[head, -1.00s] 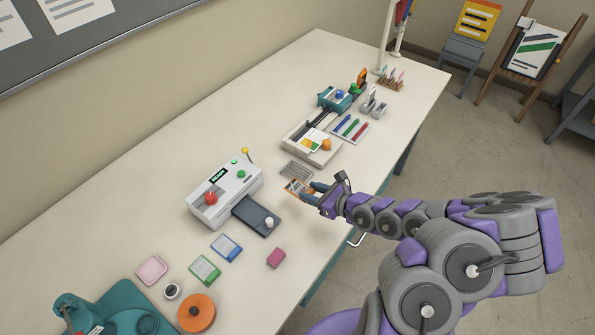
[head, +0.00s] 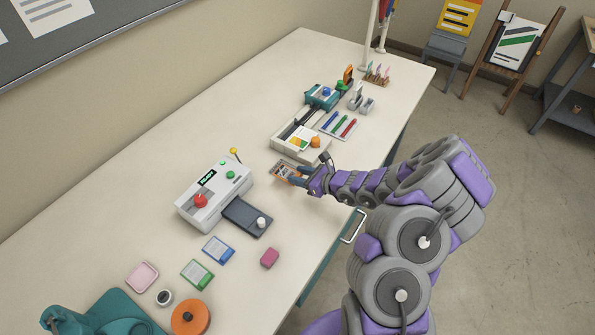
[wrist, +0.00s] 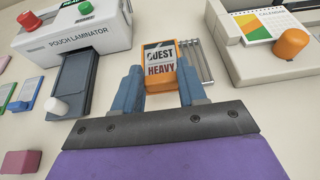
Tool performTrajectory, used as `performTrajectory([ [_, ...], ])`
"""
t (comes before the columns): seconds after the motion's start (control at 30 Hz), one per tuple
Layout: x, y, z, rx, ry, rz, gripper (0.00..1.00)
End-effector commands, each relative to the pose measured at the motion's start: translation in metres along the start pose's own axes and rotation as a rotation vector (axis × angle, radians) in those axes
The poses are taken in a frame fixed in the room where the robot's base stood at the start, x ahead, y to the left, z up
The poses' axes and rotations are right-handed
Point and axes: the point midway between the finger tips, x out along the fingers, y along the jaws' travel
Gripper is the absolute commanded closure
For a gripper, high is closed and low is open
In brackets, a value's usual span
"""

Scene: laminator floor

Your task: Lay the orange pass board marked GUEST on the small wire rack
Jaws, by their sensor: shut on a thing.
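My gripper (head: 299,175) is shut on the orange pass board (head: 283,170), which sticks out beyond the fingers. In the wrist view my fingers (wrist: 162,88) flank the board (wrist: 160,65); its label reads "GUEST" and "HEAVY". The small wire rack (wrist: 200,62) shows just right of the board and partly behind it. In the head view the board and fingers cover most of the rack. The board looks above or overlapping the rack's left part; I cannot tell whether they touch.
The pouch laminator (head: 213,194) with its dark tray (head: 246,216) stands left of the board. A cream trimmer (head: 300,143) with an orange knob lies just beyond. A pink block (head: 269,257), blue card (head: 218,249) and green card (head: 197,274) lie nearer.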

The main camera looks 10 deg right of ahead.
Motion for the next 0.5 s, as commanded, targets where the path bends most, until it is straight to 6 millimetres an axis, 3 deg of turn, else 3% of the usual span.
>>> performTrajectory([
  [0.23,0.026,-0.03,0.005,-0.003,0.002,0.001,1.0],
  [0.5,0.036,-0.041,0.009,-0.001,0.001,0.0,1.0],
])
